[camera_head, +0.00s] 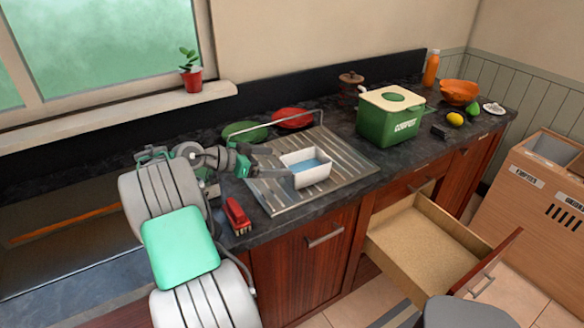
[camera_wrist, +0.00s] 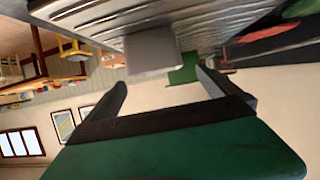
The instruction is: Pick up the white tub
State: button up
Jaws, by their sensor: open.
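The white tub (camera_head: 318,175) is an open rectangular box with a blue inside. It sits upright on the ridged metal drainboard (camera_head: 345,165). My gripper (camera_head: 281,163) is open, just left of the tub, with its fingers pointing at the tub's left side. In the wrist view the tub (camera_wrist: 152,55) shows as a pale grey block ahead, between the lines of the two spread fingers of my gripper (camera_wrist: 164,85). I cannot tell whether a fingertip touches it.
Green and red oval items (camera_head: 292,118) lie behind the drainboard, near a thin metal rail. A green bin (camera_head: 388,122) with a cream lid stands to the right. A red brush-like item (camera_head: 236,215) lies in front of my gripper. An open drawer (camera_head: 425,245) juts out below.

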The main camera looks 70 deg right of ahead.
aim_at(306, 163)
jog(key=x, duration=0.2)
jog(key=p+x, duration=0.1)
jog(key=x, duration=0.4)
jog(key=shift+s+a+r+p, duration=0.2)
jog(key=shift+s+r+p, duration=0.05)
jog(key=shift+s+p, duration=0.1)
jog(key=p+x, duration=0.1)
jog(key=x, duration=0.3)
jog(key=shift+s+d+f+p, duration=0.15)
jog(key=shift+s+f+p, duration=0.05)
jog(key=shift+f+p, duration=0.15)
jog(key=shift+r, duration=0.1)
jog(key=c, duration=1.3)
jog(key=shift+c, duration=0.8)
jog(key=shift+r, duration=0.1)
